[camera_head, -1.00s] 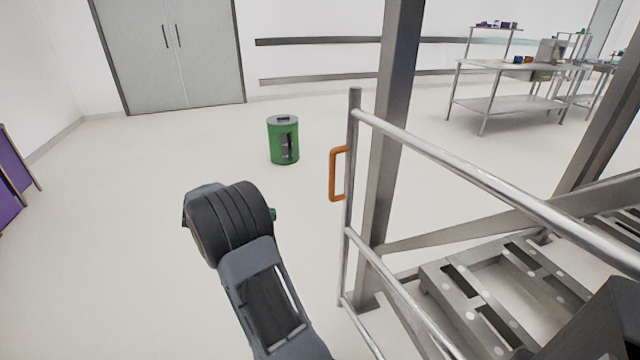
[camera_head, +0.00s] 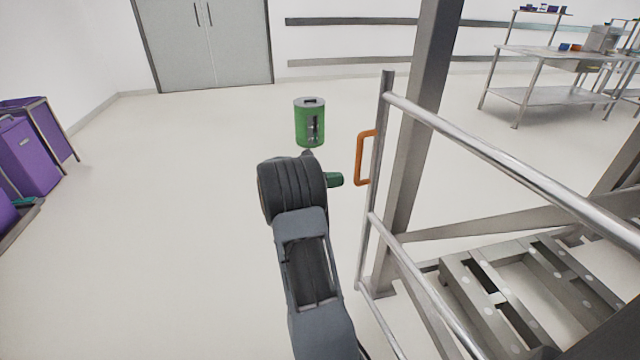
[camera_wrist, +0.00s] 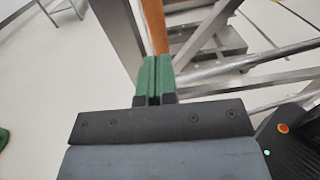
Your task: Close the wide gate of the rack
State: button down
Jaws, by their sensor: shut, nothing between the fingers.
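The wide gate (camera_head: 480,140) is a silver tubular frame that runs from its end post towards the right side of the head view. An orange handle (camera_head: 360,158) sits on the outer side of its end post and also shows in the wrist view (camera_wrist: 155,27). The grey rack (camera_head: 412,150) stands behind the gate. My gripper (camera_head: 335,180) has green fingers, just left of and slightly below the handle in the head view. In the wrist view its fingers (camera_wrist: 154,75) are together and empty, with the handle beyond the tips. I cannot tell whether they touch it.
A green bin (camera_head: 309,122) stands on the open floor beyond my arm. Purple bins (camera_head: 25,150) are at the left edge. A steel table (camera_head: 545,62) stands at the back right. Grey double doors (camera_head: 205,45) are in the far wall.

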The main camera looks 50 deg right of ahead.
jog(key=shift+x, duration=1.4)
